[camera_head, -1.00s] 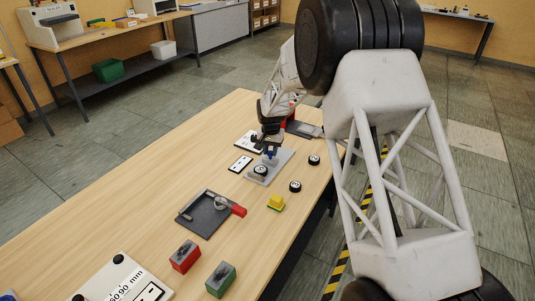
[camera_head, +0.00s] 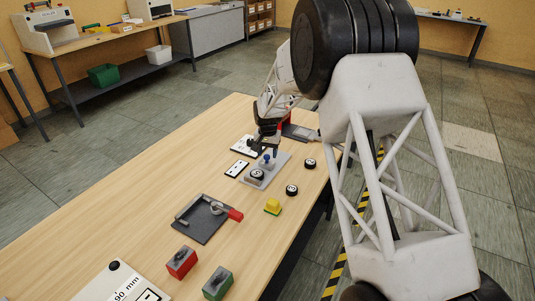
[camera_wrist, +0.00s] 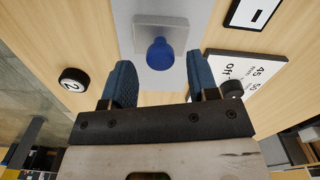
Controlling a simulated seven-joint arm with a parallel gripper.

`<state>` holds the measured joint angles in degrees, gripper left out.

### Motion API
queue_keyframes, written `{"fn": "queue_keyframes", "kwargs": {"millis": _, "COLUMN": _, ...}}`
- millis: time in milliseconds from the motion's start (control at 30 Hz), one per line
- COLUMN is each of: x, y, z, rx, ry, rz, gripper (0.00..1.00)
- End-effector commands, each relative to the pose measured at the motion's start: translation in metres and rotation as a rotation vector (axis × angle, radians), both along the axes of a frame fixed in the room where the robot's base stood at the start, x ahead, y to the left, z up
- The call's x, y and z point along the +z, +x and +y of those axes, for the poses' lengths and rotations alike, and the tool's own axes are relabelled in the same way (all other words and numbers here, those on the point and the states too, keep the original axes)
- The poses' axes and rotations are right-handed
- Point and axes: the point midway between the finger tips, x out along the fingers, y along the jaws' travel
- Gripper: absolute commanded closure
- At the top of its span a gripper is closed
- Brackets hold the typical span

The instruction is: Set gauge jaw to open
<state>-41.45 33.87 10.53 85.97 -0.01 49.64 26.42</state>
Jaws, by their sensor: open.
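The gauge is a grey plate (camera_head: 280,163) on the wooden table, with a blue knob (camera_head: 266,158) standing on it and a black numbered disc (camera_head: 257,174) at its near end. In the wrist view the blue knob (camera_wrist: 160,53) rises from a light grey block (camera_wrist: 172,22). My gripper (camera_head: 267,147) is just above and behind the knob in the head view. In the wrist view my gripper (camera_wrist: 160,68) is open, its two blue-grey fingers on either side of the knob, with gaps on both sides. Whether the fingertips reach down to knob height is unclear.
A dark clamp fixture (camera_head: 204,224) with a red handle, a red block (camera_head: 181,262) and a green block (camera_head: 217,283) are nearer. The table's left is clear.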

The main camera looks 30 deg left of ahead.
Motion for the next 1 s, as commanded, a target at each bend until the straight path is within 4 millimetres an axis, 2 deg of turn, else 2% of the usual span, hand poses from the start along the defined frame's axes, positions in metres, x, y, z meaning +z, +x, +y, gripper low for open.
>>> {"fn": "queue_keyframes", "kwargs": {"millis": 500, "x": 0.06, "y": 0.001, "z": 0.0, "rx": 0.0, "ry": 0.001, "rz": -0.002, "gripper": 0.46}}
{"fn": "queue_keyframes", "kwargs": {"millis": 700, "x": 0.069, "y": 0.0, "z": 0.0, "rx": 0.0, "ry": 0.0, "rz": 0.0, "gripper": 0.46}}
{"fn": "queue_keyframes", "kwargs": {"millis": 1000, "x": 0.07, "y": 0.0, "z": 0.0, "rx": 0.0, "ry": 0.0, "rz": 0.0, "gripper": 0.46}}
